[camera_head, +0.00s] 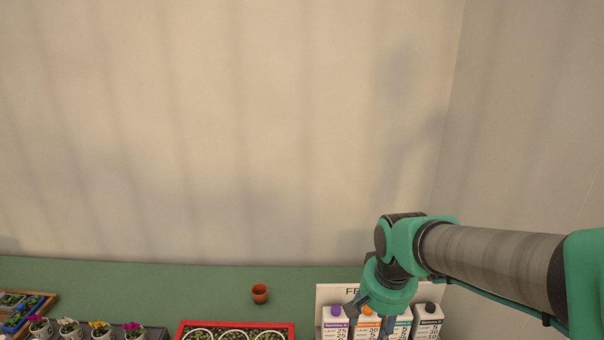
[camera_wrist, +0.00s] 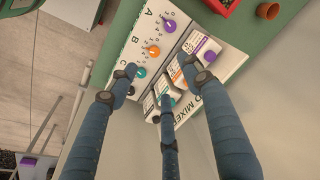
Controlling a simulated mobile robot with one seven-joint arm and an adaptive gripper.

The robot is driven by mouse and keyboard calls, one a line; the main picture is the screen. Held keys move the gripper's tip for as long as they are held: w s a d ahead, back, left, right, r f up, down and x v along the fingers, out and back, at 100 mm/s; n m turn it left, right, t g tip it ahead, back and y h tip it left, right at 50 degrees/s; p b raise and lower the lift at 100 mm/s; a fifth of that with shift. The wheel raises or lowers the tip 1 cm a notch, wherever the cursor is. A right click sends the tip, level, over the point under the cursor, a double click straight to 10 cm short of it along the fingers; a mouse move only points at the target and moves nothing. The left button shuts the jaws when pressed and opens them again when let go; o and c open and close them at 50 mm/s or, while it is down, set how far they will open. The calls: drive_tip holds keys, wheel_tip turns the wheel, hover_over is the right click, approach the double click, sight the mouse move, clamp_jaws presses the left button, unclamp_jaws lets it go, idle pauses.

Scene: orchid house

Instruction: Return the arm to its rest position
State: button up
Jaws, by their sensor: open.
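My arm reaches in from the right in the head view and bends down at the wrist, with my gripper (camera_head: 386,306) low over the fertilizer cartons. In the wrist view the blue fingers of my gripper (camera_wrist: 160,84) are spread apart and nothing shows held between them. The cartons (camera_wrist: 190,62) lie below and between the fingers, which partly cover them. In the head view the carton with the purple cap (camera_head: 336,325), the one with the orange cap (camera_head: 367,326) and the one with the black cap (camera_head: 428,322) stand in a row. Contact between fingers and cartons cannot be told.
A white panel (camera_wrist: 134,45) with coloured dials lies beside the cartons. A red tray (camera_head: 290,326) of round pots, a small terracotta pot (camera_head: 260,293) and flowering plants (camera_head: 100,329) stand on the green bench (camera_head: 180,285). A bare wall (camera_head: 230,130) rises behind.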

drive_tip(key=s+d+r+n+t, duration=0.1)
drive_tip(key=s+d+r, duration=0.1)
drive_tip(key=s+r, duration=0.3)
drive_tip(key=s+d+r+n+t, duration=0.2)
drive_tip(key=s+r, duration=0.3)
drive_tip(key=s, duration=0.6)
drive_tip(key=shift+s+d, duration=0.15)
drive_tip(key=shift+d, duration=0.4)
drive_tip(key=shift+r, duration=0.1)
idle(1.1)
